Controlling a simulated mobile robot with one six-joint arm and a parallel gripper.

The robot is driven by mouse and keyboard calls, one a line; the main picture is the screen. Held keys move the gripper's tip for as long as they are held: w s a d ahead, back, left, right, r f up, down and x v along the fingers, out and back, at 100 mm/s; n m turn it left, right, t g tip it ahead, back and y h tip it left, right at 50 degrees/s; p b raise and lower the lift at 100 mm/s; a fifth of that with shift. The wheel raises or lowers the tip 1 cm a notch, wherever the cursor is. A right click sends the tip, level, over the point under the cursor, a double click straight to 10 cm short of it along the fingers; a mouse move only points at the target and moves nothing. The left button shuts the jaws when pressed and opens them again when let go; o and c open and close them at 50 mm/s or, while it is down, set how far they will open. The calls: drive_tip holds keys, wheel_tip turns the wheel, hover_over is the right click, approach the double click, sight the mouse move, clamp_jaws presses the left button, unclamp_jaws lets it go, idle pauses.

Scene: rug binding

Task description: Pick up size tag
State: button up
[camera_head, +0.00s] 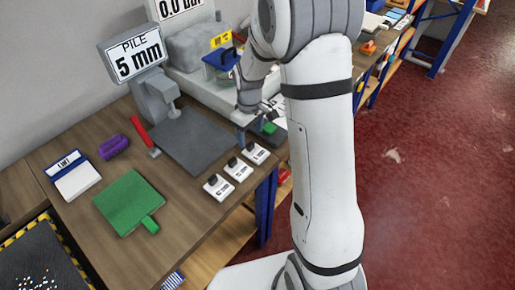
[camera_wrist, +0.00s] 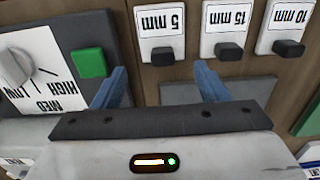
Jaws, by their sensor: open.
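Three white tags with black grips lie in a row on the wooden table. In the wrist view they read upside down as a 5 mm tag (camera_wrist: 164,18), a 15 mm tag (camera_wrist: 228,18) and a 10 mm tag (camera_wrist: 290,14). In the head view the row shows as a near tag (camera_head: 214,193), a middle tag (camera_head: 235,175) and a far tag (camera_head: 252,158), their print too small to read surely. My gripper (camera_wrist: 158,80) is open with blue fingers and nothing between them. The tags appear beyond its fingertips, apart from them. In the head view my arm partly hides the gripper.
A panel with a dial and a green button (camera_wrist: 89,62) is close by the left finger. A gauge with a "PILE 5 mm" display (camera_head: 135,55) stands behind a dark plate (camera_head: 195,145). A green square (camera_head: 128,200), purple object (camera_head: 114,146) and lint box (camera_head: 76,181) lie left.

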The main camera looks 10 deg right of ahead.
sight(251, 143)
drive_tip(key=f, duration=0.2)
drive_tip(key=f+p, duration=0.1)
drive_tip(key=f, duration=0.2)
drive_tip(key=shift+s+f, duration=0.3)
drive_tip(key=shift+s, duration=0.05)
drive_tip(key=c, duration=0.8)
